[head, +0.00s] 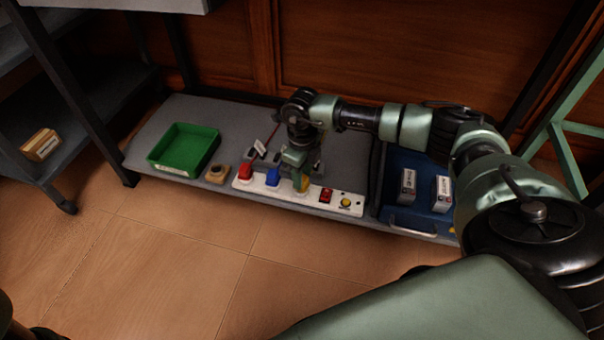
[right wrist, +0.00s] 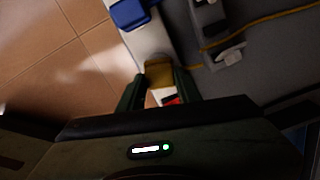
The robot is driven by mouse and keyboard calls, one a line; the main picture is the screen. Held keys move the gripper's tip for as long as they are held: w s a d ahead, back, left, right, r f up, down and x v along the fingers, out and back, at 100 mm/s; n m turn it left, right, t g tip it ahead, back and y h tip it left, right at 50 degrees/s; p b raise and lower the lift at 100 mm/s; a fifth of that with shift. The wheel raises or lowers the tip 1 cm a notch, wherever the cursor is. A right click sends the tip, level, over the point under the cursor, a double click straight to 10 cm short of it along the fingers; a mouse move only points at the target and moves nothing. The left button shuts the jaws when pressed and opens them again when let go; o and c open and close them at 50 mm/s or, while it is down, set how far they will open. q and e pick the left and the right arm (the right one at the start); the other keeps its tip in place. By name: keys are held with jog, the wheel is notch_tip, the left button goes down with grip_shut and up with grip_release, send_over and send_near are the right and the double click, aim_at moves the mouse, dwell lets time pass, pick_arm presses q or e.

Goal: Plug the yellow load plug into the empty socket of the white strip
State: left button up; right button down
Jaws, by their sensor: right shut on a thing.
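The white strip (head: 258,182) lies along the front of the low grey shelf. A red plug (head: 245,172) and a blue plug (head: 272,178) stand on its left part. My right gripper (head: 301,180) points down over the strip, just right of the blue plug, shut on the yellow load plug (head: 305,185). In the right wrist view the yellow plug (right wrist: 158,74) sits between the two fingers, over the strip (right wrist: 152,42). Its underside is hidden, so I cannot tell whether it is seated in the socket. My left gripper is not in view.
The strip's red switch (head: 326,195) is right of the gripper. A green tray (head: 184,147) and a small wooden block (head: 217,174) are at left. A blue tray (head: 408,215) with labelled boxes is at right. Grey parts and a yellow cable (right wrist: 265,19) lie behind the strip.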

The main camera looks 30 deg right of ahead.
jog(key=shift+f, duration=0.25)
dwell(0.5)
jog(key=shift+c, duration=2.1)
grip_release()
